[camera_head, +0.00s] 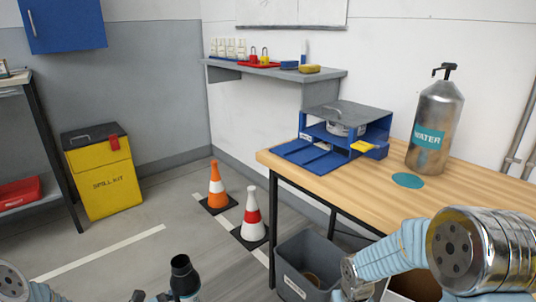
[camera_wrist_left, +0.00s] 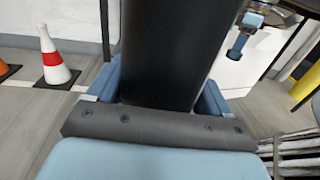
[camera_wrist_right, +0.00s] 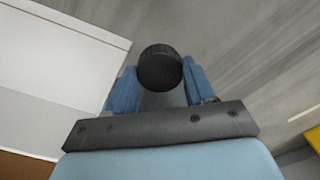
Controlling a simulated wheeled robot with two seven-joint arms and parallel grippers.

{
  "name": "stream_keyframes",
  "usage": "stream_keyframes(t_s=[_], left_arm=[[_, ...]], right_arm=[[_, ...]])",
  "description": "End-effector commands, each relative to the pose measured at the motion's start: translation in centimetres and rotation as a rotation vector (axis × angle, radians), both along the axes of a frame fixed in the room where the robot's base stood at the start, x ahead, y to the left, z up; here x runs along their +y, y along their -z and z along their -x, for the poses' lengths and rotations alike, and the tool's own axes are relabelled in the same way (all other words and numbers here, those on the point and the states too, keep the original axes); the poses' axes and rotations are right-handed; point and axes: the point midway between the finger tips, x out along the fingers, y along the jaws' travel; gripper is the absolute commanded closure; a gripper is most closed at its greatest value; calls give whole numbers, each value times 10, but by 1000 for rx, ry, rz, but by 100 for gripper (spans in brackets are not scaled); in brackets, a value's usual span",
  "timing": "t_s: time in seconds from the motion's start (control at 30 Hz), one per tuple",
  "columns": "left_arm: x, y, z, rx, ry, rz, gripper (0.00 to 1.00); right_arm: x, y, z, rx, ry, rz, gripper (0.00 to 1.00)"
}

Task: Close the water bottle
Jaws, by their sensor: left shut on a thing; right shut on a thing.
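The water bottle (camera_head: 184,279) is a black cylinder standing upright at the bottom edge of the head view, its round top facing up and looking open. My left gripper (camera_wrist_left: 160,92) is shut around its body, which fills the middle of the left wrist view as a dark column (camera_wrist_left: 168,50). In the right wrist view a small round black piece (camera_wrist_right: 159,69), seemingly the cap, is held between the blue fingers of my right gripper (camera_wrist_right: 160,88). In the head view the right gripper's tips are cut off below the frame, well right of the bottle and apart from it.
A wooden table (camera_head: 470,185) holds a steel WATER canister (camera_head: 436,125), a blue disc (camera_head: 407,180) and a blue tray rack (camera_head: 345,130). A grey bin (camera_head: 300,255) stands below it. Two cones (camera_head: 251,215) and a yellow spill kit (camera_head: 103,170) stand on the floor beyond.

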Motion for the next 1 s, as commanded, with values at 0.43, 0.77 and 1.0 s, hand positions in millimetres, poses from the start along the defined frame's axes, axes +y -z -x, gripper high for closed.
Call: stream_keyframes(t_s=[0.43, 0.77, 1.0], left_arm=[[0, 0, 0, -1, 1, 0, 75], [-41, 5, -6, -5, 175, 1, 75], [-104, 13, -14, -5, 453, -1, 75]], right_arm=[[0, 0, 0, 0, 0, 0, 75], [0, 0, 0, 0, 0, 1, 75], [0, -1, 0, 0, 0, 1, 75]])
